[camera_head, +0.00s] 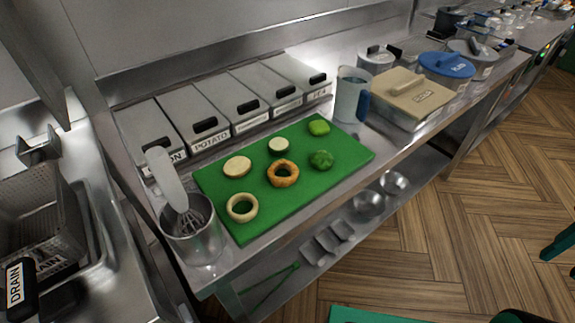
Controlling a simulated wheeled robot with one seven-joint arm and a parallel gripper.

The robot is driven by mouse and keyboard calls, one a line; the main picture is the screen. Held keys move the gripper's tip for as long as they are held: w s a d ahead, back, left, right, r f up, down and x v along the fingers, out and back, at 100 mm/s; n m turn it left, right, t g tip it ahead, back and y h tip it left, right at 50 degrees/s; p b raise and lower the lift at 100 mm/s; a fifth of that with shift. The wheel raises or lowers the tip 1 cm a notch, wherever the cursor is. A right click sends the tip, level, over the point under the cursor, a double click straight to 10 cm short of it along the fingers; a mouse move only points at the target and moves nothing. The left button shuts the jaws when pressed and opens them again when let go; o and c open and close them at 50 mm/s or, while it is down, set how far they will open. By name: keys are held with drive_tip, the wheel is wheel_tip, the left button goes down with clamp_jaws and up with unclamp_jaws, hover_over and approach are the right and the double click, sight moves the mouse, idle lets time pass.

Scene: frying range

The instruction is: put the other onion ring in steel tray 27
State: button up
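A brown, fried-looking ring (283,174) lies flat near the middle of the green board (340,172). A pale ring (242,208) lies at the board's near left corner, apart from the brown one. No number 27 is readable on any container, so I cannot tell which is steel tray 27. Small steel trays (328,244) sit on the lower shelf below the board.
Pale slices (237,166) and green pieces (321,160) share the board. Lidded bins (196,110) line the back. A beige-lidded container (405,96) stands right. Fryer baskets (40,215) are far left.

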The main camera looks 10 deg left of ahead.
drive_tip(key=shift+o, duration=1.2)
drive_tip(key=o, duration=0.5)
drive_tip(key=shift+s+a+r, duration=0.1)
drive_tip(key=shift+s+r, duration=0.15)
drive_tip(key=shift+s, duration=0.05)
drive_tip(key=shift+o, duration=1.1)
drive_tip(key=w, duration=0.1)
drive_tip(key=w+n, duration=0.1)
drive_tip(key=w+a+r+n, duration=0.1)
drive_tip(key=shift+w+t, duration=0.15)
drive_tip(key=shift+t, duration=0.15)
drive_tip(key=w+a+r+n, duration=0.2)
drive_tip(key=w+a+n, duration=0.3)
drive_tip(key=w+a, duration=0.15)
drive_tip(key=n+y, duration=0.4)
drive_tip(key=n, duration=1.2)
approach(282, 164)
drive_tip(key=shift+s+d+f, duration=0.1)
drive_tip(key=shift+s+f, duration=0.1)
drive_tip(key=shift+f, duration=0.3)
drive_tip(key=shift+s+d+f, duration=0.1)
drive_tip(key=shift+s+f, duration=0.15)
drive_tip(key=shift+f, duration=0.2)
drive_tip(key=shift+s+x, duration=0.15)
drive_tip(key=shift+x, duration=1.4)
drive_tip(key=shift+s+x, duration=0.2)
drive_tip(key=shift+x, duration=1.35)
